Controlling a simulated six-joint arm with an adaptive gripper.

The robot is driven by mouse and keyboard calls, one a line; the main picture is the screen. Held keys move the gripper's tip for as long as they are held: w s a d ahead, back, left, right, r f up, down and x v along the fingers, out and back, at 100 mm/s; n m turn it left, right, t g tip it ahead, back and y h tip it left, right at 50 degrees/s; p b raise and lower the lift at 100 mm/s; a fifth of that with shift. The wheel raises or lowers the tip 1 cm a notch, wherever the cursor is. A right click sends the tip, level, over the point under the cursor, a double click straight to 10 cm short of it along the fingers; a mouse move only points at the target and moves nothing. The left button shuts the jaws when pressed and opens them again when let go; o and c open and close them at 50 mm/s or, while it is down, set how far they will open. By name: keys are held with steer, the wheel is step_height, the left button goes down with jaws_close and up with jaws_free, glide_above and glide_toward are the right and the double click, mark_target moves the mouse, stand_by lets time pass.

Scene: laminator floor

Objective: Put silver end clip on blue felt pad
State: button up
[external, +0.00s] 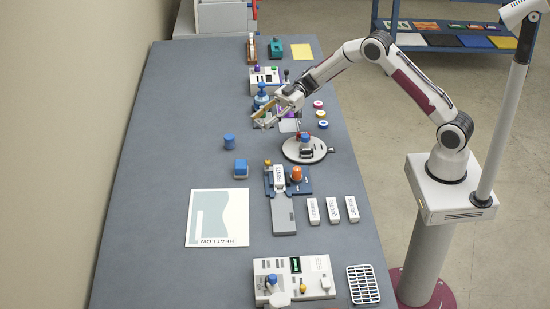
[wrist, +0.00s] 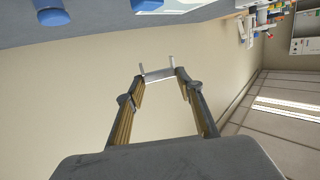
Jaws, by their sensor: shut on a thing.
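My gripper (external: 266,118) is raised above the table on the far side of the round turntable. In the wrist view its fingers (wrist: 160,82) are shut on the silver end clip (wrist: 158,75), a small pale metal bar with upturned ends that spans the fingertips. The clip is too small to make out clearly in the external view. A blue block with a pale lower edge (external: 241,168) lies on the table left of the clamp fixture. I cannot tell if it is the felt pad. A flat blue sheet (external: 476,42) lies on the back shelf.
A blue cylinder (external: 229,142) stands near the blue block. The turntable (external: 304,151), clamp fixture (external: 283,211), white labelled blocks (external: 332,210) and a "HEAT LOW" board (external: 218,218) occupy the table. Its left side is clear.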

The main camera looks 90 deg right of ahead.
steer(key=w+a+n+g+y, duration=0.2)
steer(key=w+a, duration=0.4)
steer(key=w, duration=0.1)
steer(key=shift+w+a+r+g, duration=0.25)
steer(key=shift+w+r+g, duration=0.05)
steer(key=shift+r+g, duration=0.15)
glide_above(244, 160)
steer(key=shift+d+f, duration=0.1)
steer(key=shift+f, duration=3)
steer(key=shift+f, duration=0.1)
steer(key=shift+f, duration=1.8)
steer(key=shift+f, duration=0.15)
steer(key=o, duration=0.8)
